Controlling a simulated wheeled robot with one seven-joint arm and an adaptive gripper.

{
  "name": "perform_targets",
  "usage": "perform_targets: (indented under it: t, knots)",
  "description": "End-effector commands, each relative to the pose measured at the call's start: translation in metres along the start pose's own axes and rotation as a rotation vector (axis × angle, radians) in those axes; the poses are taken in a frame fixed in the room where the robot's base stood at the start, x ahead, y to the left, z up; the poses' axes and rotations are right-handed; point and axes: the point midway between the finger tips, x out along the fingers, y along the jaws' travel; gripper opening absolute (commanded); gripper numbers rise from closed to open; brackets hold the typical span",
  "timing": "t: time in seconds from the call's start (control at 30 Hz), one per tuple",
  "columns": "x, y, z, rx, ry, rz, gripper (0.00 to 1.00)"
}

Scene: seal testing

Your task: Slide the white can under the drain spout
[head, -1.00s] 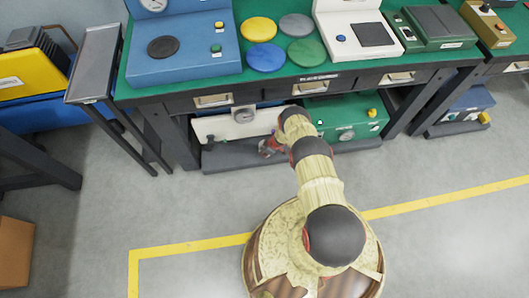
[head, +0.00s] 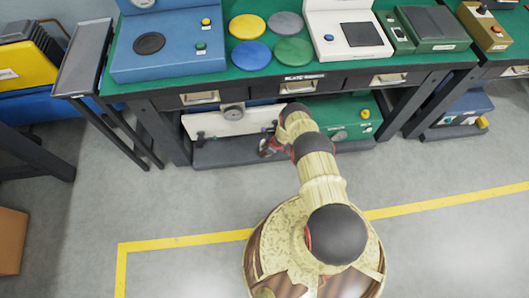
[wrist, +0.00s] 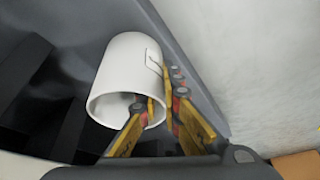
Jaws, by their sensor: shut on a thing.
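The white can (wrist: 125,70) fills the middle of the wrist view, its open end toward the camera. My gripper (wrist: 160,104) is shut on the can's wall, with one finger inside the opening and the other outside. In the head view my gripper (head: 268,148) is low at the bench's lower shelf, in front of a white panel (head: 215,124) with a round gauge. The can cannot be made out there. Small dark fittings (head: 201,138) stick out low on the panel; I cannot tell which is the drain spout.
The dark lower shelf (head: 225,153) runs under the bench, and its grey edge (wrist: 195,75) passes beside the can. A green unit (head: 352,118) stands right of the panel. A bench leg (head: 165,130) stands at the left. The floor in front is clear, with yellow lines.

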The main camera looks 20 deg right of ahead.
Motion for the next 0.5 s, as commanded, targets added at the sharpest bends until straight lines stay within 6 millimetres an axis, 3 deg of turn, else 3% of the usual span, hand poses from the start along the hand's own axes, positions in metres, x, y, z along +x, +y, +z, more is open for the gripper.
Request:
perform_targets:
  t: [0.2,0.23,0.5]
  knots:
    - [-0.0001,0.0001,-0.0003,0.000,0.000,0.000,0.00]
    - [-0.0001,0.0001,-0.0003,0.000,0.000,0.000,0.06]
    - [0.0000,0.0000,-0.0002,0.000,0.000,0.000,0.22]
